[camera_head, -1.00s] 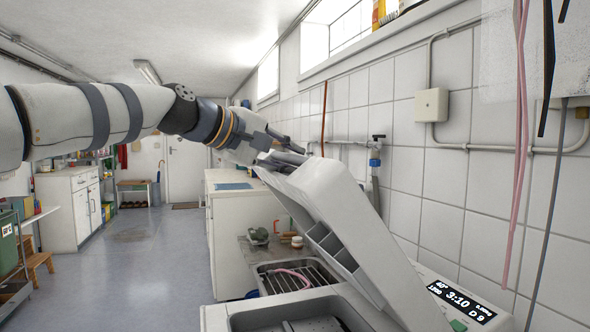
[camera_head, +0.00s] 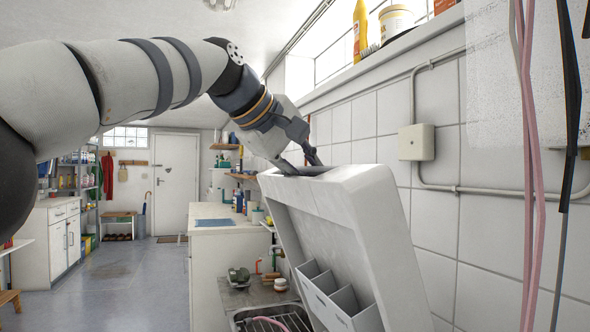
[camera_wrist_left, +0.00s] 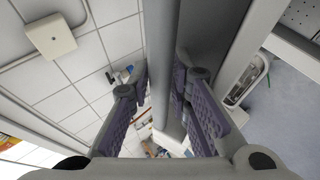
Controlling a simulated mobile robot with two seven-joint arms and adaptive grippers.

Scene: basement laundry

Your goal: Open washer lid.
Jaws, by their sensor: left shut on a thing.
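The washer lid (camera_head: 318,232) is a pale grey panel, raised and tilted well up, with its underside and small compartments facing left. My left gripper (camera_head: 300,166) is at the lid's top edge, shut on it. In the left wrist view the lid's edge (camera_wrist_left: 165,60) runs as a grey bar between the purple-padded fingers of the gripper (camera_wrist_left: 160,95). The washer's body and control panel are below the head view. My right gripper is not in view.
The tiled wall (camera_head: 433,250) stands close behind the lid, with a junction box (camera_head: 416,142) and pipes. Pink and black hoses (camera_head: 530,150) hang at right. A sink (camera_head: 268,318) and white counter (camera_head: 215,268) lie left of the lid. Open floor (camera_head: 115,285) is at left.

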